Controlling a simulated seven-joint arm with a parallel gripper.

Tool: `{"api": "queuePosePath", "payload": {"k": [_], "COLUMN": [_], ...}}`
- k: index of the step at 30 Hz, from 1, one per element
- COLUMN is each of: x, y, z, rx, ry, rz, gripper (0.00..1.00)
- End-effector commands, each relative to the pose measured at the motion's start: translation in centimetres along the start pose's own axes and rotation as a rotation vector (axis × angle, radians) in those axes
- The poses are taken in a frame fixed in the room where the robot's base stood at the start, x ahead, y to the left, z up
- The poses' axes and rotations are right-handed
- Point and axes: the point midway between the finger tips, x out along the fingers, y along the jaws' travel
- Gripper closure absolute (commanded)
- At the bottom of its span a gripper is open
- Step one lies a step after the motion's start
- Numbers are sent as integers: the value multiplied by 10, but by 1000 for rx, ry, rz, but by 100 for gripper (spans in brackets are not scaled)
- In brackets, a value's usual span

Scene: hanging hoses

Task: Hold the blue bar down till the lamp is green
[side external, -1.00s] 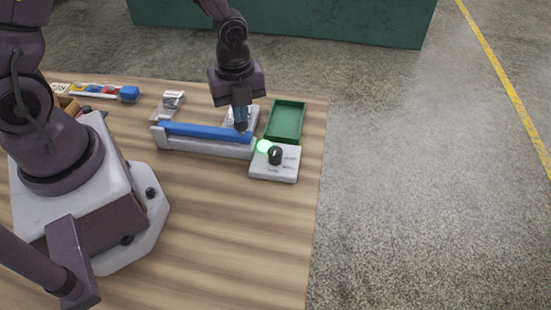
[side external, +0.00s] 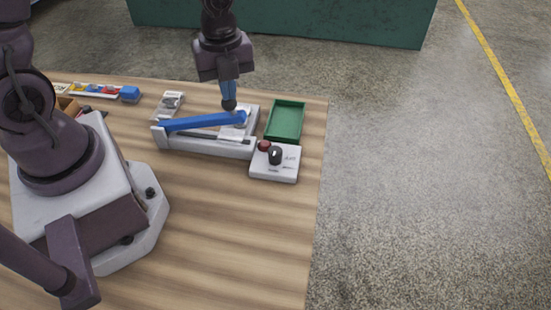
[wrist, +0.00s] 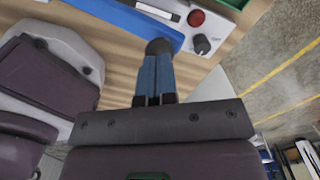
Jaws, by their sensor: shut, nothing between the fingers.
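The blue bar (side external: 203,122) slants up to the right, its right end raised above the light grey base (side external: 205,147) and its left end low on it. It also shows in the wrist view (wrist: 125,20). My gripper (side external: 229,104) is shut and empty, with its dark tip just above the raised right end of the bar; I cannot tell whether they touch. The lamp (side external: 264,146) is dark red, on the white box with a black knob (side external: 275,155). The lamp looks red in the wrist view too (wrist: 196,18).
A green tray (side external: 286,121) stands behind the white box. A small clear-topped item (side external: 168,104) lies behind the bar's left end. A blue block (side external: 130,94) and a strip of coloured parts (side external: 92,90) lie at the back left. The front of the wooden table is clear.

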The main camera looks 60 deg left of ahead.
Motion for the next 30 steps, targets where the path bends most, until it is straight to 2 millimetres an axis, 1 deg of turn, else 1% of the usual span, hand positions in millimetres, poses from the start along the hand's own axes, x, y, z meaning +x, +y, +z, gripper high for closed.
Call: {"api": "queuePosePath", "payload": {"k": [7, 13, 19, 26, 30], "x": [-18, -23, -38, -45, -54], "y": [9, 13, 23, 30, 38], "z": [6, 8, 14, 17, 23], "rx": [-3, 0, -2, -2, -3], "ry": [-2, -1, -2, -1, -3], "rz": [-1, 0, -1, 0, -1], "gripper": [100, 100, 100, 100, 100]}}
